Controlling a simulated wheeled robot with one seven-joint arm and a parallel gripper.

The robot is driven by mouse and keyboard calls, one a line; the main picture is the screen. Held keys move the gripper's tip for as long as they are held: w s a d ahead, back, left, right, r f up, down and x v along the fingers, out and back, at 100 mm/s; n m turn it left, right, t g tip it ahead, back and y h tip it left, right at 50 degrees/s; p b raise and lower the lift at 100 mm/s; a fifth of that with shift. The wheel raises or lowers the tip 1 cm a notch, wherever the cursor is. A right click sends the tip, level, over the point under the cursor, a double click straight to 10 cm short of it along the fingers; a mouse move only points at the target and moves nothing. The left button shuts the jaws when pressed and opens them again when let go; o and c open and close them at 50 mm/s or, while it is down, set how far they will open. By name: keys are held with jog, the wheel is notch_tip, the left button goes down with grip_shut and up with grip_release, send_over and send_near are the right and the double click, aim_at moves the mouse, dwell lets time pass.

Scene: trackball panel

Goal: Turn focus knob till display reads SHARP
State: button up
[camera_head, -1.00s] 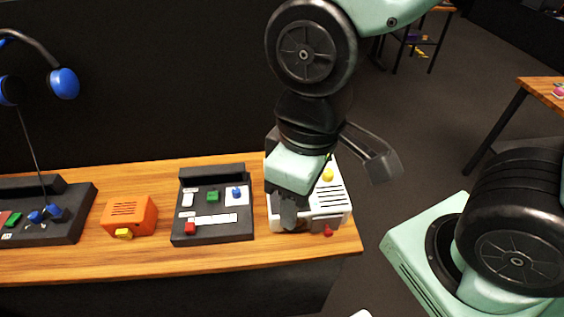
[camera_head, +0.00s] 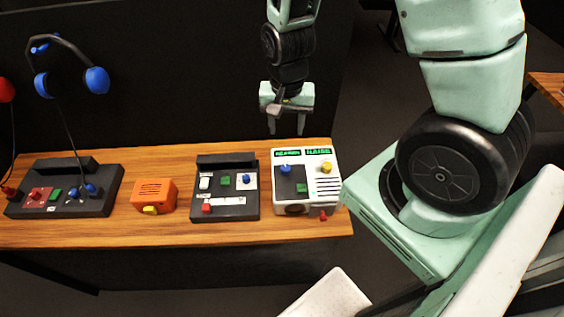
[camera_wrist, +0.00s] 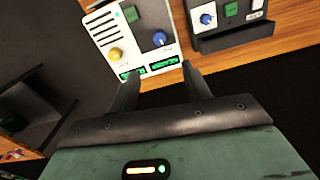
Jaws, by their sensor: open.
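The white panel box (camera_head: 330,203) stands at the right end of the wooden bench. On its top are a blue knob (camera_head: 285,169), a yellow knob (camera_head: 326,167) and a green button (camera_head: 301,187). I cannot tell which knob is the focus one. Two lit green displays, left (camera_head: 287,153) and right (camera_head: 318,152), lie along its back edge; their text is too small to read. My gripper (camera_head: 273,130) is open and empty, above and behind the box. In the wrist view its fingers (camera_wrist: 161,82) point toward the displays (camera_wrist: 163,63), with both knobs beyond, apart from them.
A black panel (camera_head: 225,207) with coloured controls stands left of the white box. An orange box (camera_head: 154,194) and another black panel (camera_head: 100,204) with headphones (camera_head: 68,66) above lie further left. A red part (camera_head: 323,215) juts from the white box's front. A dark wall stands behind the bench.

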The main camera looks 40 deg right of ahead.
aim_at(286, 167)
notch_tip(286, 167, down, 16)
jog(key=p, duration=0.3)
dwell(0.4)
